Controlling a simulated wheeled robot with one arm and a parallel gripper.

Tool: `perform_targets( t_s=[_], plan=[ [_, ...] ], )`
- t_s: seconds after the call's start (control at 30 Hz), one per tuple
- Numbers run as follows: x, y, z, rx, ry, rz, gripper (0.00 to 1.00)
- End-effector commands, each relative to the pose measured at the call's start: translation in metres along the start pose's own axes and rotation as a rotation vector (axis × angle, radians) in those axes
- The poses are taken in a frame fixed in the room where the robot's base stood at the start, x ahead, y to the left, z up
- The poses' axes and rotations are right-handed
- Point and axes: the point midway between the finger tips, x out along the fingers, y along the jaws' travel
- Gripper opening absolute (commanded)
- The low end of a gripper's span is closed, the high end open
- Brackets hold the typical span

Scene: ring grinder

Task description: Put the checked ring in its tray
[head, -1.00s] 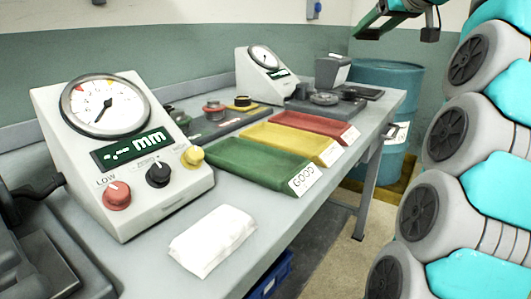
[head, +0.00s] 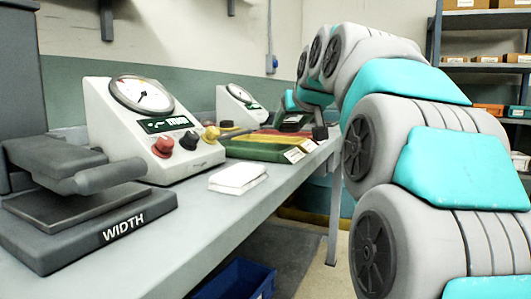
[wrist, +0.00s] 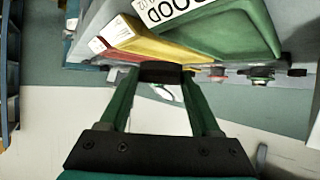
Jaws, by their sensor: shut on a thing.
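In the wrist view, my gripper (wrist: 162,74) is shut on a dark, nearly black ring (wrist: 160,73), seen edge-on between the two green fingers. The green tray (wrist: 228,28), labelled GOOD, the yellow tray (wrist: 150,42) and the red tray behind it lie beyond the fingertips. The held ring is apart from the green tray in the picture; its height over the trays cannot be told. In the head view, the green tray (head: 252,149) and yellow tray (head: 283,143) are seen low from the side.
The near dial gauge (head: 145,130) with knobs stands left of the trays. A white cloth pad (head: 238,178) lies in front of it. The grey WIDTH fixture (head: 90,205) is at the near left. A second gauge (head: 236,108) stands farther back. A blue bin (head: 235,280) is below the bench.

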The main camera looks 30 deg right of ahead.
Motion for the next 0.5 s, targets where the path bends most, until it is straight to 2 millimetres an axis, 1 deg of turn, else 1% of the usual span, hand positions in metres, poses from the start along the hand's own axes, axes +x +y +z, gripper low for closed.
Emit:
perform_targets(
  t_s=[0.3,0.5],
  plan=[
    [0.052,-0.022,-0.021,-0.002,-0.001,0.001,0.0],
    [0.083,-0.035,-0.034,-0.002,-0.002,0.001,0.0]
  ],
)
